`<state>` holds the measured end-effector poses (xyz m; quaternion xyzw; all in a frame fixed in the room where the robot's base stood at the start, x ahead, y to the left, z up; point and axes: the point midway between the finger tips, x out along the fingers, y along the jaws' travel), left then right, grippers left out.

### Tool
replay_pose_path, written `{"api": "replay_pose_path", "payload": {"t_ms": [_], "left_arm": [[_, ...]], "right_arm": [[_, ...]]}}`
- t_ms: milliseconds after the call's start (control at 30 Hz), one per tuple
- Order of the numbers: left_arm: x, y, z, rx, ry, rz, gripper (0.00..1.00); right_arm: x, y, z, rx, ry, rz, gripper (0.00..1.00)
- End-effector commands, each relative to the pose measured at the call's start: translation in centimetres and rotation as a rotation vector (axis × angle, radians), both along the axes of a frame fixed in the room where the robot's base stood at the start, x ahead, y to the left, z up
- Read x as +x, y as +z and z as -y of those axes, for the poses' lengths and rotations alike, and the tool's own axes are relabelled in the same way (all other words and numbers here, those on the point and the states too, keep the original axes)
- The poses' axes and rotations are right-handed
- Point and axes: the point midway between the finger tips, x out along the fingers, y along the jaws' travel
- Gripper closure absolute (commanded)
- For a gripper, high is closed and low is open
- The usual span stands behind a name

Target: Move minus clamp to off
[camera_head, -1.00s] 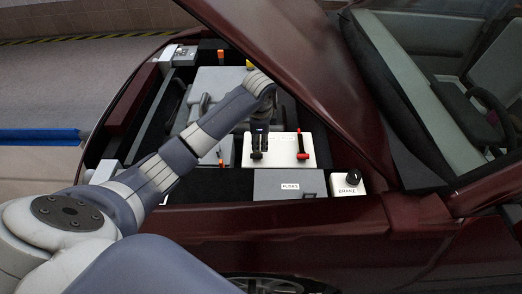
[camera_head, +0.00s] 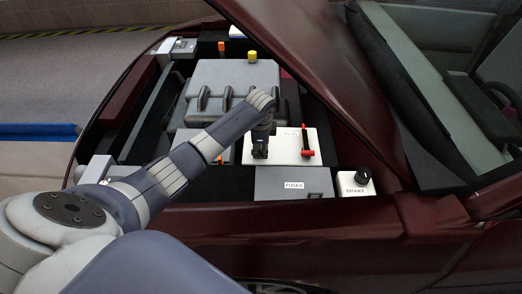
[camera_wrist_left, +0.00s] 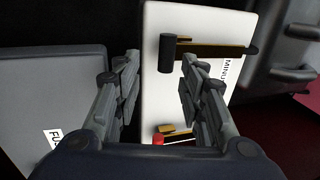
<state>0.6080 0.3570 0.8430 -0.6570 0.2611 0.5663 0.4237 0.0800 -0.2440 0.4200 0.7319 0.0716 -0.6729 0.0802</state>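The minus clamp shows in the left wrist view as a black lever with a knob-like handle (camera_wrist_left: 168,52), lying across the white battery panel (camera_wrist_left: 155,95) beside a "MINUS" label. My left gripper (camera_wrist_left: 160,62) is open, with its fingers spread to either side of the handle; I cannot tell whether they touch it. In the head view my left gripper (camera_head: 260,150) points down over the left part of the white panel (camera_head: 286,148) and hides the minus clamp. The red plus clamp (camera_head: 307,148) stands on the panel's right part. My right gripper is not in view.
The grey fuse box (camera_head: 294,184) lies in front of the panel, and a brake knob (camera_head: 361,177) is to its right. A grey engine cover (camera_head: 232,80) lies behind my arm. The raised dark red hood (camera_head: 315,75) is close on the right.

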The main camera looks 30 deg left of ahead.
Motion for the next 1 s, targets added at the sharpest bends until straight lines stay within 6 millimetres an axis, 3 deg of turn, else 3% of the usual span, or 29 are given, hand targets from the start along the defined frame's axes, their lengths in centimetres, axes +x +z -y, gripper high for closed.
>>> {"api": "replay_pose_path", "payload": {"t_ms": [233,633,800,1000], "left_arm": [[0.6,-2.7,-0.4,0.0,0.0,0.0,0.62],[0.8,-3.3,-0.5,0.001,-0.001,0.001,0.62],[0.8,-3.3,-0.5,0.001,0.0,0.001,0.98],[0.7,-3.3,-0.4,-0.001,0.0,-0.001,1.0]], "right_arm": [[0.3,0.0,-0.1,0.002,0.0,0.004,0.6],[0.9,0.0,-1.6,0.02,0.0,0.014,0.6],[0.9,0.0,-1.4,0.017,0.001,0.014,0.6],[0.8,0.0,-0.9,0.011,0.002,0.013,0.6]]}}
